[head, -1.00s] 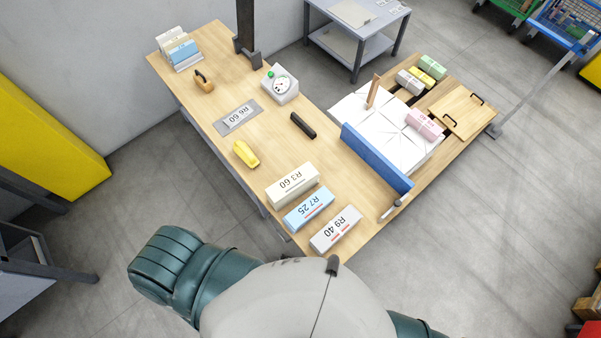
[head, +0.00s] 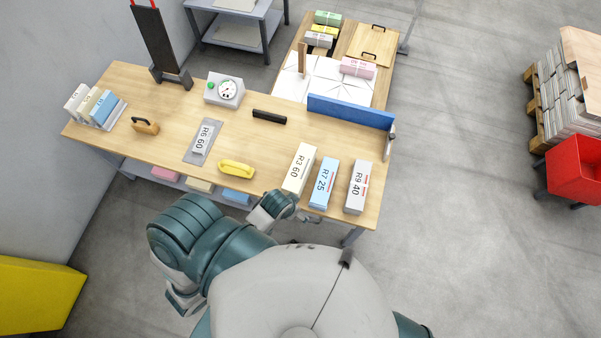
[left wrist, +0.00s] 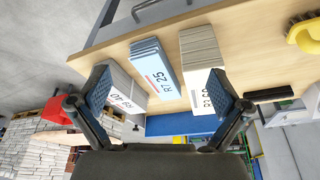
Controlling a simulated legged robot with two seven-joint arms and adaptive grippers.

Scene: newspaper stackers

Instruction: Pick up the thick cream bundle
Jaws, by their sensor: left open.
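The thick cream bundle, labelled R3 60 (head: 299,170), lies on the wooden table (head: 262,150) near its front edge, left of the blue R7 25 bundle (head: 323,183) and the grey-white R9 40 bundle (head: 357,187). In the left wrist view the cream bundle (left wrist: 198,62) is right of centre, its labelled end partly covered by the right-hand finger. My left gripper (left wrist: 161,90) is open and empty, apart from the bundles. In the head view the left wrist is at the table's front edge, just below the cream bundle. My right gripper is not in view.
A yellow object (head: 237,169) lies left of the cream bundle. A black bar (head: 269,116), a dial scale (head: 225,89) and a blue upright board (head: 350,112) stand behind. A grey plate labelled R6 60 (head: 202,141) lies further left. Bare tabletop separates these things.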

